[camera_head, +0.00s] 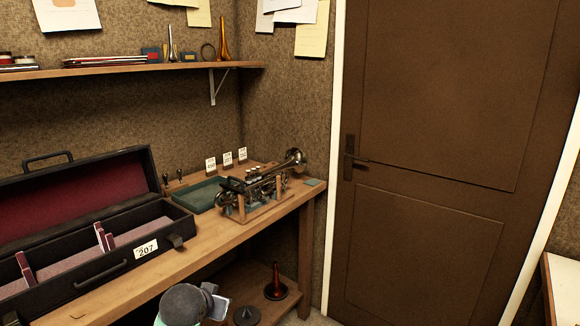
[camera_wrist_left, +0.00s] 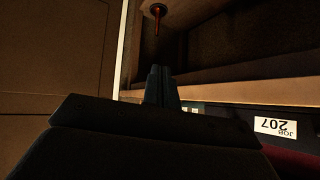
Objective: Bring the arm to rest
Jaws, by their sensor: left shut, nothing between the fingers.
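My left gripper (camera_wrist_left: 161,86) shows in the left wrist view with its two dark fingers together and nothing between them. It is in open air in front of the bench edge, near the open horn case (camera_head: 110,262). The case's label 207 (camera_head: 146,247) also shows upside down in the wrist view (camera_wrist_left: 275,127). In the head view a grey rounded part of my own arm shows at the bottom edge; the fingers cannot be made out there. My right gripper is in neither view.
The wooden bench (camera_head: 215,236) holds a green tray (camera_head: 199,194) and a brass horn (camera_head: 262,184) on a wooden stand. A brown door (camera_head: 440,150) is at the right.

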